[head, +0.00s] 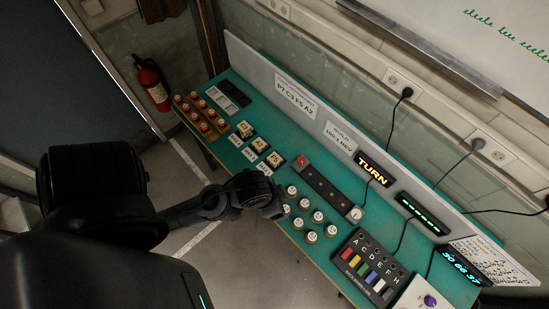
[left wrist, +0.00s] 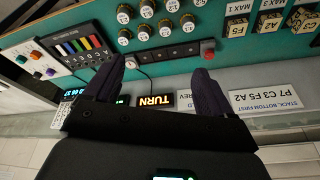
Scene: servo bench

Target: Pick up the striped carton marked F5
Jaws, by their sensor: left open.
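The carton marked F5 (left wrist: 237,28) stands near the top of the left wrist view, on the teal bench behind a MAX 1 label. It is small, with a pale marked face and dark parts; its stripes are hard to make out. In the head view it appears to be the carton (head: 274,160) nearest the jars. My left gripper (left wrist: 157,85) is open and empty, its two dark fingers spread wide. In the head view my left gripper (head: 277,207) hangs by the jars, below and apart from the carton. My right gripper does not show.
Cartons A2 (left wrist: 268,24) and C3 (left wrist: 301,20) stand beside F5. White-capped jars (head: 312,237) and a dark switch bar (head: 328,188) lie close by. A sign (head: 296,94) reads P7 C3 F5 A2. Brown-racked bottles (head: 203,118) stand at the far end.

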